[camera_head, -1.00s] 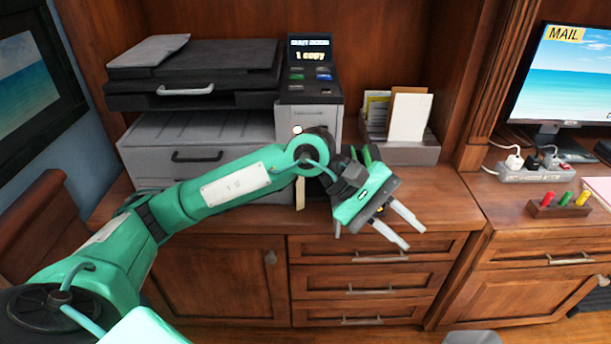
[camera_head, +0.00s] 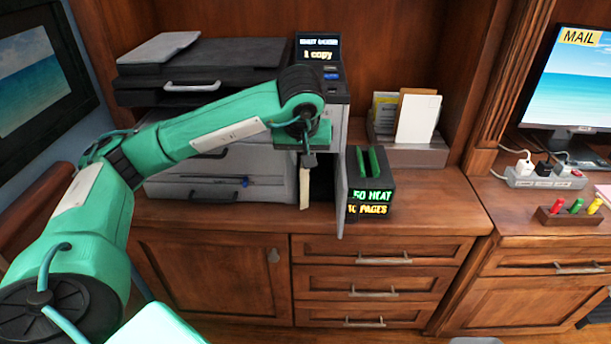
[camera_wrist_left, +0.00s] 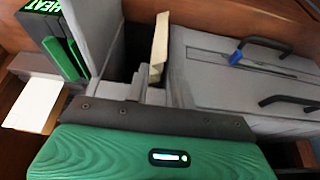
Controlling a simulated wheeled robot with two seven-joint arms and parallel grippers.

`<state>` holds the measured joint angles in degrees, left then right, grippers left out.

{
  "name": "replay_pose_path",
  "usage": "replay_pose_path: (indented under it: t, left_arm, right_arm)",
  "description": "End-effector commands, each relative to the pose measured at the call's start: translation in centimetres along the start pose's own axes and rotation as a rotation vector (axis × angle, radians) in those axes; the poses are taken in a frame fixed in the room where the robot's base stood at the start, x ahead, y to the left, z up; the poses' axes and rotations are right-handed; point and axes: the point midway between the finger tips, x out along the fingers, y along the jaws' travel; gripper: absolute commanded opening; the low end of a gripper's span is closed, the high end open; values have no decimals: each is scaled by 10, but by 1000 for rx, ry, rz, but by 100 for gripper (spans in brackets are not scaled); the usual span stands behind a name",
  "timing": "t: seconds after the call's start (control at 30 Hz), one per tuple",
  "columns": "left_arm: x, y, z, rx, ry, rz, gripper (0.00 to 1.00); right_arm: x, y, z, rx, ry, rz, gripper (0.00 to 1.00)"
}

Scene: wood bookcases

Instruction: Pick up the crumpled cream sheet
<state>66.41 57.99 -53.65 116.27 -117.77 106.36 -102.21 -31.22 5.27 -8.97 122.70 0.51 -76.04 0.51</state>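The cream sheet (camera_head: 305,190) is a narrow strip at the open side of the printer (camera_head: 222,172), next to its swung-out grey door (camera_head: 341,185). In the left wrist view the strip (camera_wrist_left: 159,45) stands beyond the green hand, beside a dark opening. My left gripper (camera_head: 308,160) points at this opening, just above the strip in the head view. Its fingers are mostly hidden there. Small grey shapes near the strip's lower end in the wrist view may be fingertips. I cannot tell whether they touch it. My right gripper is in neither view.
A black box with green slots and lit text (camera_head: 371,185) stands right of the door. A paper holder (camera_head: 408,150) is behind it. A power strip (camera_head: 545,176) and a pen block (camera_head: 568,215) are farther right. The front right counter is clear.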

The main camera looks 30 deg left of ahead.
Motion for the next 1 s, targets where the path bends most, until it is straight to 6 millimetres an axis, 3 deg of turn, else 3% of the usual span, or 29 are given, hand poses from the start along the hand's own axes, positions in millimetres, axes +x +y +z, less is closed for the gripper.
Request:
replay_pose_path:
  t: [0.1,0.37,0.6,0.87,1.0]
  left_arm:
    - [16,0,0,0,-1,0,24]
    - [31,1,0,0,-1,1,24]
    - [67,2,-1,0,-4,0,24]
    - [74,2,-1,1,0,2,24]
    - [73,2,-1,1,0,3,1]
  right_arm:
    - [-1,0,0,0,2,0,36]
    - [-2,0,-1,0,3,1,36]
    - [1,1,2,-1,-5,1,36]
    - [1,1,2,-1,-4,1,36]
    - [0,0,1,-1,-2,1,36]
